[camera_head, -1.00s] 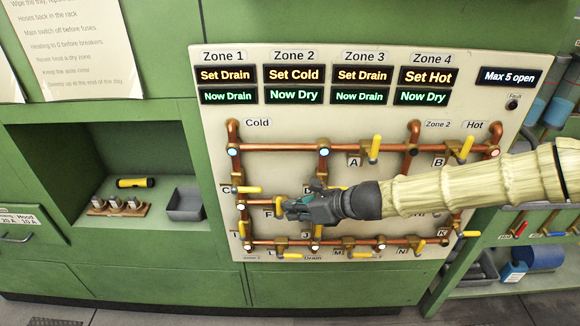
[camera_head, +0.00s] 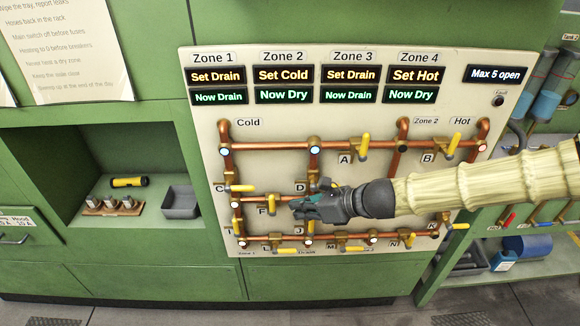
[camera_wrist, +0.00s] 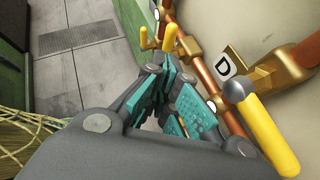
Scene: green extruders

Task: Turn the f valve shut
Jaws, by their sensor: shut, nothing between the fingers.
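The F valve has a yellow handle (camera_head: 271,205) beside its F label, on the lower middle part of the pipe panel. The handle looks upright, across its horizontal copper pipe. My gripper (camera_head: 294,206) is just right of it, fingers pointing left, with a small gap between them in the picture. The teal fingers (camera_wrist: 168,100) are shut and empty in the wrist view. A yellow handle (camera_wrist: 170,39) lies beyond their tips there, probably F's. The D valve's yellow handle (camera_wrist: 268,132) is close beside the gripper on the right.
The cream panel (camera_head: 345,125) carries several other valves close by, including C (camera_head: 242,188) to the left and A (camera_head: 364,147) above. Copper pipes run around my gripper. My arm covers part of the panel's right side. Signs above read Max 5 open.

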